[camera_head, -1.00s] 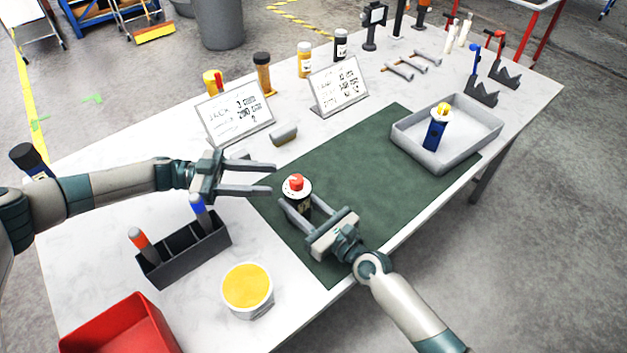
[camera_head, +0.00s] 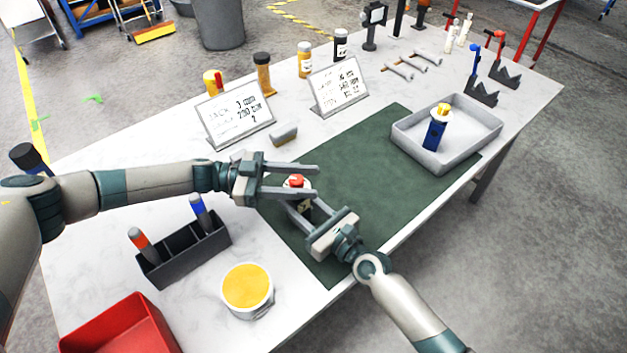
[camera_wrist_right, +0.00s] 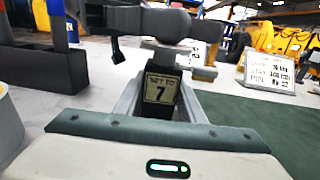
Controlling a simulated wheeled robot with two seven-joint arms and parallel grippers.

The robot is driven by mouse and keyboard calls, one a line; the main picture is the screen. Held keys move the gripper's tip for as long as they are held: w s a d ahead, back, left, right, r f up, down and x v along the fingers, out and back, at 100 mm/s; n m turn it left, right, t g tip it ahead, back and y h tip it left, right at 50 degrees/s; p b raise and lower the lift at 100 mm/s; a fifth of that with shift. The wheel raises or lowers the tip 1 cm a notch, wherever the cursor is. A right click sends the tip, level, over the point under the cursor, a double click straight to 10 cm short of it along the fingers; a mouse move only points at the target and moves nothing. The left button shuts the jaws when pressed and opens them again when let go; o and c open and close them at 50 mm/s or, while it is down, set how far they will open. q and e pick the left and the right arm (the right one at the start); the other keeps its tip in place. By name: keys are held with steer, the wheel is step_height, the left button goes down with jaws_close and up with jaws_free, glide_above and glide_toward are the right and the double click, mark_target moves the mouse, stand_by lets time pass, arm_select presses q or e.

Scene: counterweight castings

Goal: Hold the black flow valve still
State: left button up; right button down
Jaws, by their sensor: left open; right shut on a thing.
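The black flow valve (camera_head: 306,204) stands upright on the green mat (camera_head: 375,165), with a white collar and a red knob (camera_head: 296,179) on top. My right gripper (camera_head: 302,200) is shut on its body from the near side. My left gripper (camera_head: 317,182) is open, its two fingers reaching in from the left on either side of the red knob; I cannot tell whether they touch it. In the right wrist view the valve's black body carries a label plate (camera_wrist_right: 161,88) with a large 7, and the left gripper's grey fingers partly hide its top.
A grey tray (camera_head: 404,144) with a blue valve (camera_head: 436,133) stands at the right. A dark holder (camera_head: 186,256), a tub of yellow (camera_head: 247,290) and a red bin (camera_head: 118,330) are at the near left. Two written signs (camera_head: 236,117) (camera_head: 339,86) stand behind the mat.

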arm_select(q)
steer(key=shift+s+d, duration=0.15)
steer(key=shift+d, duration=1)
steer(key=shift+c, duration=0.4)
steer(key=c, duration=1)
steer(key=shift+m+g, duration=0.3)
steer(key=shift+s+a+m+g+y, duration=0.15)
steer(key=shift+m+g+y, duration=0.15)
steer(key=shift+m+g, duration=0.4)
steer(key=shift+s+d+m+g+y, duration=0.1)
steer(key=shift+s+m+g+y, duration=0.25)
steer(key=shift+g, duration=0.6)
steer(key=shift+a+m+g+y, duration=0.1)
steer(key=shift+m+g+y, duration=0.15)
steer(key=shift+m+g, duration=0.5)
steer(key=shift+s+a+m+g+y, duration=0.15)
steer(key=shift+m+g+y, duration=0.35)
steer(key=shift+g, duration=0.25)
steer(key=shift+s+a+m+g+y, duration=0.1)
steer(key=shift+s+m+g+y, duration=0.1)
steer(key=shift+m+g+y, duration=0.45)
steer(key=shift+s+a+m+g+y, duration=0.15)
steer(key=shift+m+g+y, duration=0.2)
steer(key=shift+g, duration=0.55)
steer(key=shift+s, duration=0.1)
